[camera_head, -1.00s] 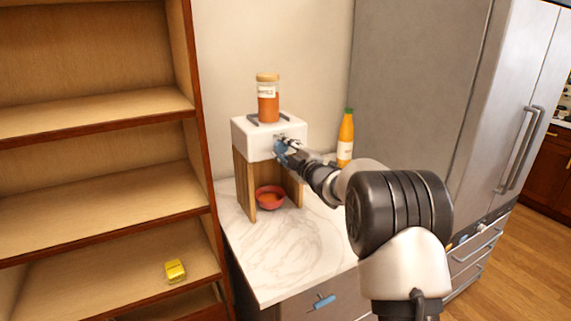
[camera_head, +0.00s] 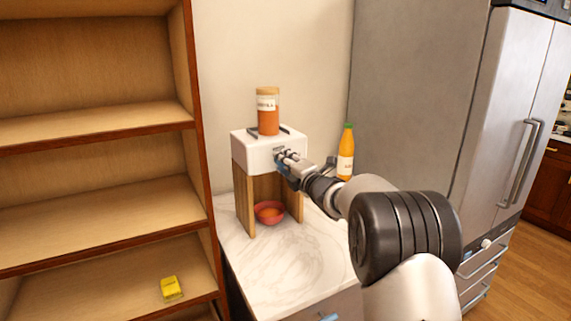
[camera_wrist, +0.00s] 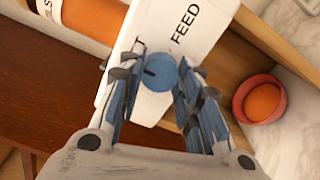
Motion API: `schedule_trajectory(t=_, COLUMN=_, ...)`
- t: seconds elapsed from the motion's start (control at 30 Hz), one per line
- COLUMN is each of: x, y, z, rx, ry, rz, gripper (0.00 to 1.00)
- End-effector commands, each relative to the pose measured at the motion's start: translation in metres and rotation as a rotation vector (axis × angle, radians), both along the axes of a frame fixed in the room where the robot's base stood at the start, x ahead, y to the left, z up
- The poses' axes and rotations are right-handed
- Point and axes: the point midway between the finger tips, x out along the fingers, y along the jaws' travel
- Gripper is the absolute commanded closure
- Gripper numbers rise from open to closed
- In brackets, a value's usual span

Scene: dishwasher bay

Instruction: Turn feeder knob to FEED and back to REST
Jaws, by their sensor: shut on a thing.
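The feeder (camera_head: 258,150) is a white box on wooden legs on a marble counter. Its round blue knob (camera_wrist: 158,72) carries a dark mark on its left part in the wrist view. The word FEED is printed on the white face above and right of the knob, and a letter T shows above left of it. My gripper (camera_wrist: 156,85) is shut on the knob, with blue-padded fingers on both sides. In the head view my gripper (camera_head: 285,160) is at the feeder's front and hides the knob. The rest of the second label is hidden.
A jar of orange contents (camera_head: 268,118) stands on the feeder. A red bowl (camera_head: 269,218) with something orange sits below between the legs. An orange bottle (camera_head: 346,155) stands behind my arm. Wooden shelves with a yellow item (camera_head: 170,288) are left; a steel fridge (camera_head: 430,90) is right.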

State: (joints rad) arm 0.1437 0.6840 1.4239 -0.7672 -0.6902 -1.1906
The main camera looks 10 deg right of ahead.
Motion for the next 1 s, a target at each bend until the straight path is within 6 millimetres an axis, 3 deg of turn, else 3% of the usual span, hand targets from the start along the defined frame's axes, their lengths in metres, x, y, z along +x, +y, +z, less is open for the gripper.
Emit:
schedule_trajectory(t=0.5, x=0.0, y=0.0003, z=0.0013, rx=-0.019, ry=-0.009, rz=0.001, gripper=0.92)
schedule_trajectory(t=0.53, x=0.0, y=0.0003, z=0.0013, rx=-0.018, ry=-0.009, rz=0.001, gripper=0.67)
schedule_trajectory(t=0.8, x=0.0001, y=0.0001, z=0.0007, rx=-0.017, ry=-0.008, rz=0.001, gripper=0.49)
schedule_trajectory(t=1.0, x=0.0, y=0.0001, z=0.0003, rx=-0.017, ry=-0.006, rz=0.0, gripper=0.48)
